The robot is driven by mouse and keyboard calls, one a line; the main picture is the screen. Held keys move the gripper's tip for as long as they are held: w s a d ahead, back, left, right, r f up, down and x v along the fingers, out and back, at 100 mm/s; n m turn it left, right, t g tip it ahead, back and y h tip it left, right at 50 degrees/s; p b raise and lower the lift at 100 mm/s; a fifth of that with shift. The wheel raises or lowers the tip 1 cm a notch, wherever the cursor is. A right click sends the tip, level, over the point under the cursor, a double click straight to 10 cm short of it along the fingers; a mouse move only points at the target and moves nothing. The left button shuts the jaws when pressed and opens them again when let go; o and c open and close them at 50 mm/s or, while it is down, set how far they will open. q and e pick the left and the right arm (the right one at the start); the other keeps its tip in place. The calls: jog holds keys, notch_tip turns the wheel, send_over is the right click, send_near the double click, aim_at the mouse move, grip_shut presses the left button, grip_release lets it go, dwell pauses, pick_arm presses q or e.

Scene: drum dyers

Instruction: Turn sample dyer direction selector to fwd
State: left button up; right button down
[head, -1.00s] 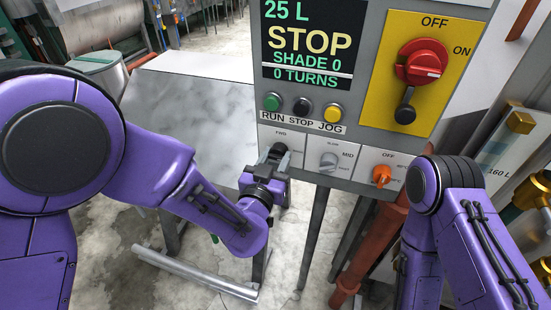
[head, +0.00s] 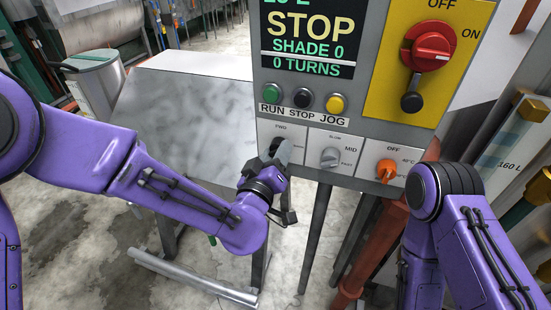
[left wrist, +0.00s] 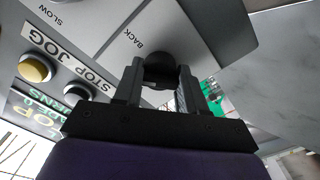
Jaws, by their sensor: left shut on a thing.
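The direction selector (head: 275,146) is a black knob on a pale plate at the lower left of the control panel, below the label FWD. My left gripper (head: 281,154) is at it and hides part of it and the plate. In the left wrist view the black knob (left wrist: 160,68) sits between the two fingers of my left gripper (left wrist: 160,82), which are shut on it. The word BACK shows on the plate beside it. The knob's pointer direction is hidden. My right arm shows at the right, but its gripper is out of view.
To the right on the panel (head: 362,104) are a grey speed selector (head: 330,157) and an orange selector (head: 386,170). Above are green, black and yellow buttons and a display (head: 310,40) reading STOP. A red switch (head: 430,45) sits upper right.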

pick_arm(q)
jog(key=shift+n+b, duration=2.55)
jog(key=shift+n, duration=2.45)
pick_arm(e)
jog(key=shift+f, duration=2.8)
pick_arm(q)
jog(key=shift+r, duration=0.1)
jog(key=o, duration=1.1)
jog(key=shift+c, duration=0.2)
